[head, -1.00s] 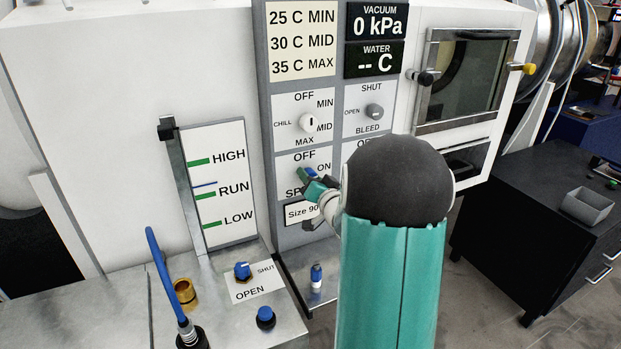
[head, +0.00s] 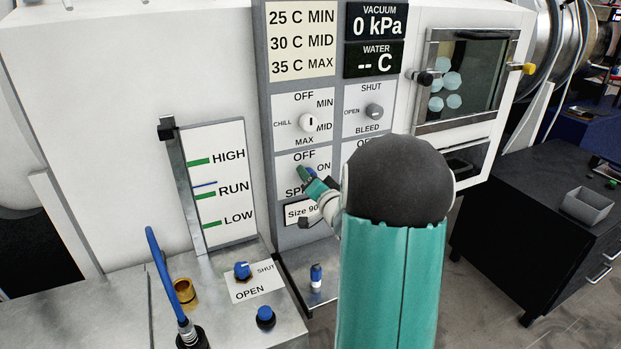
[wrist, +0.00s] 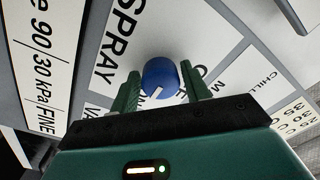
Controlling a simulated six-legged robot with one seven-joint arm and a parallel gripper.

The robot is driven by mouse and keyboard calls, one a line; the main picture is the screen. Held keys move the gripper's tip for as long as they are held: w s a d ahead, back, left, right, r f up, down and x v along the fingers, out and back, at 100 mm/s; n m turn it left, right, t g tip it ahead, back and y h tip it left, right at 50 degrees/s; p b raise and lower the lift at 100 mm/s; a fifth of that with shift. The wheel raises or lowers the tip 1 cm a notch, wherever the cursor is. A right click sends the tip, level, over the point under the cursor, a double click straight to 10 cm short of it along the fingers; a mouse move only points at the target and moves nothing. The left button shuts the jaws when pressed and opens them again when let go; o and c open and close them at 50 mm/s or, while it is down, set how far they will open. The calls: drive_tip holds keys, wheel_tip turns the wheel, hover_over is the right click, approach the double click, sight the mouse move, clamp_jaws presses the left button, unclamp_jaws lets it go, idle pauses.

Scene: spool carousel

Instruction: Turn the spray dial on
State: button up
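The blue spray dial (wrist: 160,78) sits on the white panel marked SPRAY, OFF and ON. In the wrist view its white mark points down and slightly left, toward my gripper's body. My gripper (wrist: 162,88) has one green finger on each side of the dial, close against it, and appears shut on it. In the head view my gripper (head: 308,180) is at the SPRAY panel, and its fingers and wrist hide most of the dial and part of the lettering.
The chill dial (head: 308,122) is just above, and the bleed dial (head: 374,111) is up and right. A window (head: 465,85) at the right shows pale bluish spots. The level gauge (head: 213,188) stands left. A blue valve knob (head: 242,270) is on the lower ledge.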

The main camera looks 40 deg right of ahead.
drive_tip(key=shift+o, duration=0.9)
drive_tip(key=v, duration=1.3)
drive_tip(key=shift+s, duration=0.35)
drive_tip(key=shift+a+f, duration=0.1)
drive_tip(key=shift+a, duration=0.05)
